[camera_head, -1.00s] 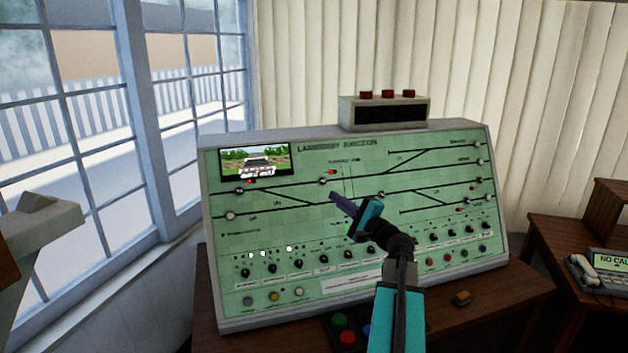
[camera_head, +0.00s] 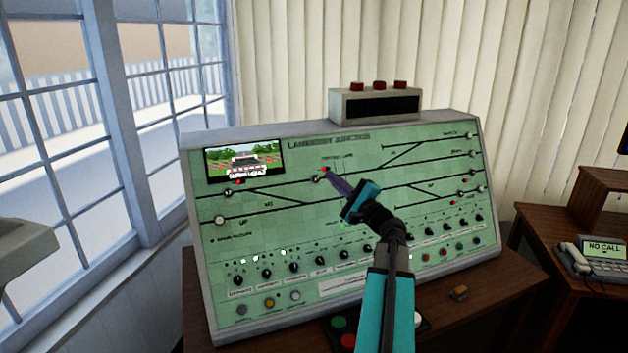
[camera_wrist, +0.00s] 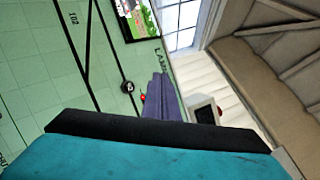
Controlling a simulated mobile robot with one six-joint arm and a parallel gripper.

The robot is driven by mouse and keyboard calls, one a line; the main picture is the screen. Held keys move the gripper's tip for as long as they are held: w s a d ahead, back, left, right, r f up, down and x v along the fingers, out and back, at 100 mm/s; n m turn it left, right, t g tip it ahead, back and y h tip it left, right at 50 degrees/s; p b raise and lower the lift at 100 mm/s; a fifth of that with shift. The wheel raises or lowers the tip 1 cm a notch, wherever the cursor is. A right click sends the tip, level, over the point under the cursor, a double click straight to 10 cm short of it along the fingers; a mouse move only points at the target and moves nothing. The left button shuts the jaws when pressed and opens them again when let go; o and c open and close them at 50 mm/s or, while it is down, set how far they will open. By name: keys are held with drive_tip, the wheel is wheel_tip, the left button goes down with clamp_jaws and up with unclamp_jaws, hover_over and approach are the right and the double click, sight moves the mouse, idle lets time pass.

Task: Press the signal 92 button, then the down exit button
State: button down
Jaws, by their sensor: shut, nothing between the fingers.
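The green signal panel (camera_head: 300,215) carries a black track diagram with round grey buttons and small red lights. My gripper (camera_head: 334,182) is shut and empty, its purple fingers pointing up-left at the upper middle of the panel. Its tips appear close beside a round button (camera_head: 316,179) with a red light; contact cannot be told. In the wrist view the fingers (camera_wrist: 163,97) stand right of a round button (camera_wrist: 127,87) and its red light. More round buttons sit at the left (camera_head: 228,193) and right ends (camera_head: 469,135). The labels for signal 92 and down exit are unreadable.
Several black knobs (camera_head: 267,273) line the panel's lower part. Green and red buttons (camera_head: 338,323) lie on the desk in front. A phone (camera_head: 575,260) is on the right desk.

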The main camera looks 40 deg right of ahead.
sight(316, 179)
drive_tip(key=shift+w+f, duration=0.1)
drive_tip(key=w+d+f+b, duration=0.2)
drive_tip(key=w+d+f, duration=0.1)
drive_tip(key=w, duration=0.4)
drive_tip(key=shift+f, duration=0.5)
idle(0.9)
drive_tip(key=shift+w+d+f+b, duration=0.2)
drive_tip(key=shift+w+b, duration=0.15)
drive_tip(key=shift+b, duration=0.3)
drive_tip(key=shift+w+d+f+b, duration=0.1)
drive_tip(key=shift+w+f+b, duration=0.2)
drive_tip(key=shift+b, duration=0.35)
idle(2.0)
drive_tip(key=shift+s+a+r, duration=0.1)
drive_tip(key=shift+r, duration=0.05)
drive_tip(key=shift+s+a+r, duration=0.25)
drive_tip(key=shift+s+r, duration=0.1)
drive_tip(key=shift+s, duration=0.2)
idle(0.6)
